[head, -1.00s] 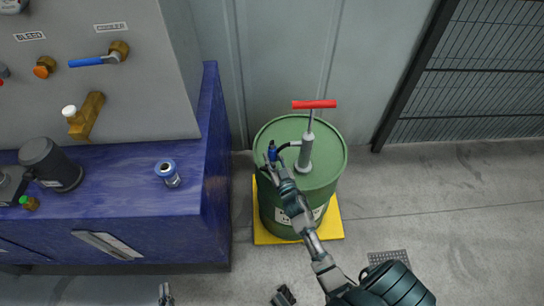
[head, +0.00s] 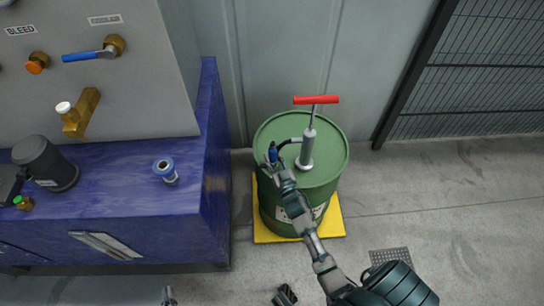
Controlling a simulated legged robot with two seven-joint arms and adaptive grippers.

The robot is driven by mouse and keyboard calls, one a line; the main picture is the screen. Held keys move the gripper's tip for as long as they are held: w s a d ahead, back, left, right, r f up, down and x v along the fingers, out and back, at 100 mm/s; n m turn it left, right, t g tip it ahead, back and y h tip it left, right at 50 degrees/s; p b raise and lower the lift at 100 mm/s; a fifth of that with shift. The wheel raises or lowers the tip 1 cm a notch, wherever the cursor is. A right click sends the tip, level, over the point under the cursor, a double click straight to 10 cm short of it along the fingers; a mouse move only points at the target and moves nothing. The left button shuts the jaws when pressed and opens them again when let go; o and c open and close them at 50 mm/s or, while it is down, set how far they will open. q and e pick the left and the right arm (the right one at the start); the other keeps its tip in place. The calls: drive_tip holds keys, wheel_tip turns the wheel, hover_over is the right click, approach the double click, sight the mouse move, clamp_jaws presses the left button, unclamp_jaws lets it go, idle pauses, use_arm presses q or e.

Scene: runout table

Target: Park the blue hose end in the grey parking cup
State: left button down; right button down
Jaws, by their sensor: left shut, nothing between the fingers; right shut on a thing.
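The blue hose end (head: 273,152) is at the left side of the green drum's top, at the end of a short dark hose (head: 290,141) from the grey hand pump. My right gripper (head: 275,163) is shut on it, just over the drum's rim. I cannot tell whether the hose end touches anything below; the gripper and arm hide that spot. My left gripper (head: 168,296) is shut and empty at the bottom edge, in front of the bench.
The green drum (head: 328,170) stands on a yellow base (head: 334,228); its pump (head: 307,150) has a red handle (head: 316,100). The blue bench (head: 110,190) at left bears a blue-ringed fitting (head: 166,170) and a dark grey cylinder (head: 45,163).

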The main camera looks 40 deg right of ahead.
drive_tip(key=shift+f+b, duration=0.5)
drive_tip(key=shift+f, duration=0.25)
drive_tip(key=c, duration=0.8)
unclamp_jaws()
drive_tip(key=shift+o, duration=0.2)
drive_tip(key=shift+s+f, duration=0.1)
drive_tip(key=v, duration=1.1)
drive_tip(key=shift+s, duration=0.4)
drive_tip(key=shift+a, duration=0.1)
